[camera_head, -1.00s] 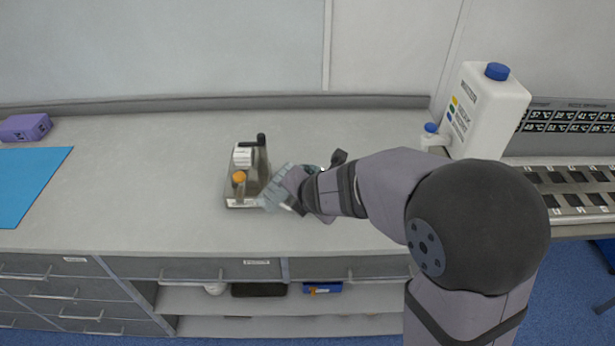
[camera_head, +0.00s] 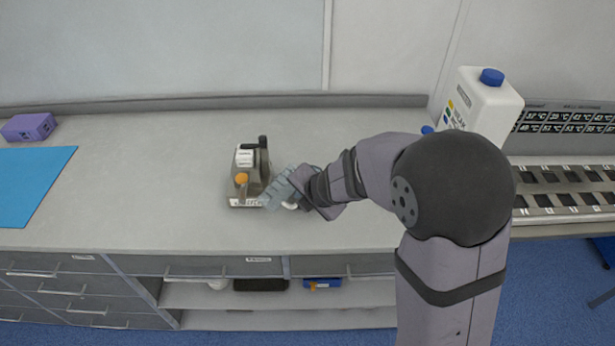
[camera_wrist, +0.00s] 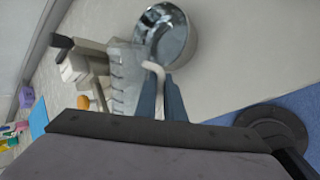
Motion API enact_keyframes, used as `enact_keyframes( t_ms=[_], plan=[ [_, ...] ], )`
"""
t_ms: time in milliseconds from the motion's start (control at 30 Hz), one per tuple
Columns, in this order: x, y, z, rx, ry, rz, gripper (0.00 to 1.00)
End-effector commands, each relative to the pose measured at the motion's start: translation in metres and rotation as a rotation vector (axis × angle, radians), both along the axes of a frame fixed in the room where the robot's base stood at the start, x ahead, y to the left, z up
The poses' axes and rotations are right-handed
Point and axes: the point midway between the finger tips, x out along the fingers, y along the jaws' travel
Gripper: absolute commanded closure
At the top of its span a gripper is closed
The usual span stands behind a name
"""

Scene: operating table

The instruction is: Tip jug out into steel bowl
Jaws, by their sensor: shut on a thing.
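A clear jug (camera_head: 277,192) with ridged markings is over the bench, just right of a small grey device. It looks tilted in the head view. In the wrist view, the jug (camera_wrist: 124,80) has a pale handle (camera_wrist: 155,70) between the blue fingers of my gripper (camera_wrist: 160,80), which is shut on it. The steel bowl (camera_wrist: 184,48) shows in the wrist view beyond the handle, close beside the jug in the picture. I cannot see the bowl in the head view. I cannot tell whether the jug holds anything.
The grey device (camera_head: 243,160) with an orange knob and black handle stands close left of the jug. A white bottle (camera_head: 480,108) with a blue cap and a slotted rack (camera_head: 570,188) are at right. A blue mat (camera_head: 32,180) and purple box (camera_head: 28,127) lie far left.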

Motion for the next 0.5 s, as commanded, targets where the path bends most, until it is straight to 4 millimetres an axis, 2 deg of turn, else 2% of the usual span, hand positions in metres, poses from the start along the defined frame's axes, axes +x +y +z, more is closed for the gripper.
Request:
enact_keyframes(
  t_ms=[500],
  plan=[
    [0.0064,-0.0065,0.0061,0.052,0.048,-0.002,1.00]
  ],
)
